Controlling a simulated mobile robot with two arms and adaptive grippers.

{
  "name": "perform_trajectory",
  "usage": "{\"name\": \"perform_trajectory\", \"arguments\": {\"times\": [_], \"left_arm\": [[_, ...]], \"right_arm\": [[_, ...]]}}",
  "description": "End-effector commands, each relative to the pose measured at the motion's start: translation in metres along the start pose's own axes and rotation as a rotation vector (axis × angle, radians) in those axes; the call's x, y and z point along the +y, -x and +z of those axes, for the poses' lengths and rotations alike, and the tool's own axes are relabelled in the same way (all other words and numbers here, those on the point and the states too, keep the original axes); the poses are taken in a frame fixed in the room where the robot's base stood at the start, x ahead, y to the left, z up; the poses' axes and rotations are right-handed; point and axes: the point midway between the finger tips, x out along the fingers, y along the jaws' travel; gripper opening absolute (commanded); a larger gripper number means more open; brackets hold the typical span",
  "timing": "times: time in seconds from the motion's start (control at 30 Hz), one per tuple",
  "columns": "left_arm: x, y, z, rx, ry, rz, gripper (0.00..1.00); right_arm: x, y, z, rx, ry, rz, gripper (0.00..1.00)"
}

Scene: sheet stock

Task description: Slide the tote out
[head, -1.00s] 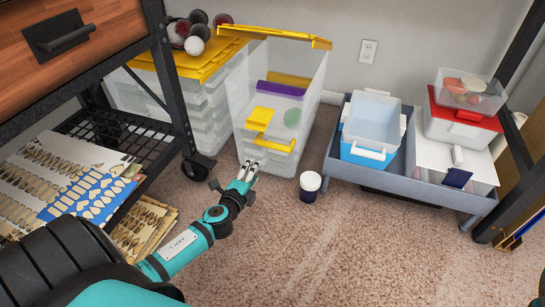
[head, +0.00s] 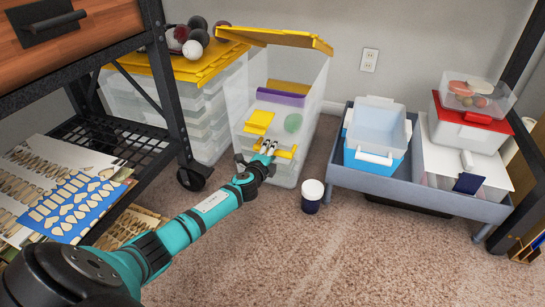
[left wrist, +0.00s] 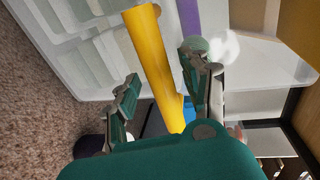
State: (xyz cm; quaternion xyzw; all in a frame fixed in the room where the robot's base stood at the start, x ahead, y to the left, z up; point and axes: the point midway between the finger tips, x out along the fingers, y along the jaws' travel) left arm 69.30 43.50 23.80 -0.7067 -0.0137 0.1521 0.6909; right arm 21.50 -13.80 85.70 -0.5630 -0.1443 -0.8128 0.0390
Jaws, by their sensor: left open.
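The tote is a tall clear bin (head: 312,108) with a yellow lid tilted up at its top. It stands on the carpet, with a yellow latch piece and a yellow handle bar on its front. A purple strip and a green round shape show through its wall. My left gripper (head: 268,148) is at the front handle bar, open. In the left wrist view, the yellow bar (left wrist: 152,60) runs between the parted fingers of the left gripper (left wrist: 163,92); I cannot tell whether either finger touches it. My right gripper is in neither view.
Stacked clear bins with a yellow top (head: 205,66) stand close at left, beside a black shelf with a caster (head: 193,178). A dark cup with a white top (head: 312,190) stands just right of the tote. A grey cart (head: 345,172) holds bins at right. Front carpet is open.

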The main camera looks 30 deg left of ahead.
Motion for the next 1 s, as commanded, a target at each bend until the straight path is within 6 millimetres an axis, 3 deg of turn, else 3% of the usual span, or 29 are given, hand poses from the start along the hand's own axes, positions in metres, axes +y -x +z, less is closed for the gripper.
{"name": "perform_trajectory", "arguments": {"times": [0.37, 0.73, 1.0], "left_arm": [[-0.0007, -0.0062, -0.0002, 0.000, 0.001, 0.000, 0.47], [-0.0004, -0.0060, -0.0002, 0.000, 0.001, 0.000, 0.00], [0.0001, -0.0058, -0.0004, 0.000, 0.001, 0.001, 0.00]], "right_arm": [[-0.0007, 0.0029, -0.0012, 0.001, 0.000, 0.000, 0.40], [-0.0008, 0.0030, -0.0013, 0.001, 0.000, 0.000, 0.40], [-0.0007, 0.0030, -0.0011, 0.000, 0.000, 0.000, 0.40]]}}
